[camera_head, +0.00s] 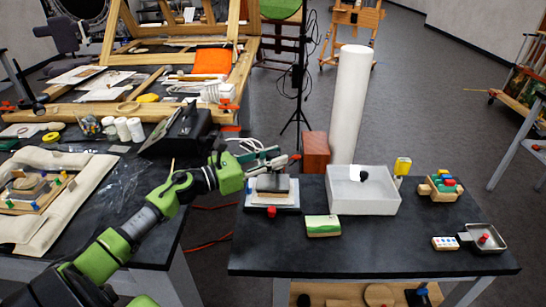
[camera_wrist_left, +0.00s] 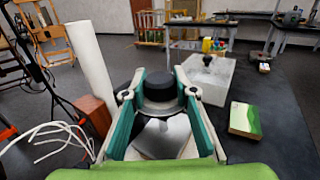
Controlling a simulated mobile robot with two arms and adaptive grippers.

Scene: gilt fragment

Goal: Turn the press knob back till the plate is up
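The press (camera_head: 272,203) stands at the left end of the near table, with pale plates, a dark grey block on top and a red piece at its front. My left gripper (camera_head: 280,160) comes in from the left over it. In the left wrist view the left gripper's (camera_wrist_left: 160,80) two teal fingers stand apart, one on each side of a round black knob (camera_wrist_left: 160,88). The pads look close against it; contact cannot be made out. A shiny grey surface shows below the knob. In the head view the gripper hides the knob. My right gripper is not in view.
A white box (camera_head: 362,202) stands right of the press, and a green-and-white block (camera_head: 323,226) lies in front. A tall white roll (camera_head: 350,105) and a reddish-brown block (camera_head: 316,152) are behind. A toy tray (camera_head: 441,188) and metal dish (camera_head: 486,238) sit right. The table's front middle is clear.

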